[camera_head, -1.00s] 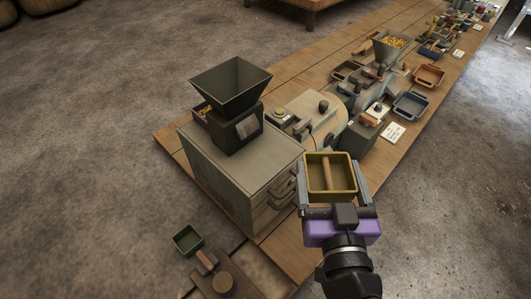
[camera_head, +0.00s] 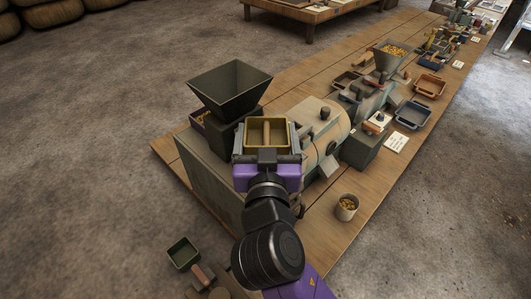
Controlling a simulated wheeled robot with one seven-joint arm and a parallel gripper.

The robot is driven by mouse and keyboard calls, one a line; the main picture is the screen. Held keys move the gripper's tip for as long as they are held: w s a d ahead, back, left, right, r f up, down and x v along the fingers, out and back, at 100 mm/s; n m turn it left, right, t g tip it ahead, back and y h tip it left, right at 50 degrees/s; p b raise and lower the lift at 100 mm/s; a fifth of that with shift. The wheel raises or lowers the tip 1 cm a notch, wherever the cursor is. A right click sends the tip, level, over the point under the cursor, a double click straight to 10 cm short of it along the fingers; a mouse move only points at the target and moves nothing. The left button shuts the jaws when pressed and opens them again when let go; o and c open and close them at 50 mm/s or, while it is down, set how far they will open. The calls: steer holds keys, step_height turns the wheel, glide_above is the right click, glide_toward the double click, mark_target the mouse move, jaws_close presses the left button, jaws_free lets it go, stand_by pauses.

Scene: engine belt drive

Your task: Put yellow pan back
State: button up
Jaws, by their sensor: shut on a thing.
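The yellow pan (camera_head: 286,150) is a small rectangular tray with a bar across its middle. My gripper (camera_head: 267,140) is purple and grey, with its two fingers along the left and right sides of the pan, shut on it. It holds the pan level, in line with the top of the grey cabinet machine and just right of the dark hopper (camera_head: 230,85). The machine's top and front (camera_head: 200,165) are partly hidden by my gripper and arm. I cannot tell the exact height of the pan above it.
A cup of yellow bits (camera_head: 347,207) stands on the wooden table at the right. A cream drum machine (camera_head: 325,140) is close to the pan's right. A blue pan (camera_head: 412,115) and an orange pan (camera_head: 430,85) lie farther back. A green tray (camera_head: 183,253) is at the lower left.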

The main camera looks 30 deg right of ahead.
step_height(320, 180, down, 2)
steer(key=shift+f, duration=0.15)
step_height(320, 180, down, 4)
steer(key=shift+r, duration=0.2)
steer(key=shift+w+f+p, duration=0.15)
steer(key=shift+f+p, duration=0.2)
steer(key=shift+f, duration=0.2)
steer(key=shift+f, duration=0.1)
steer(key=o, duration=1.4)
steer(key=shift+c, duration=0.2)
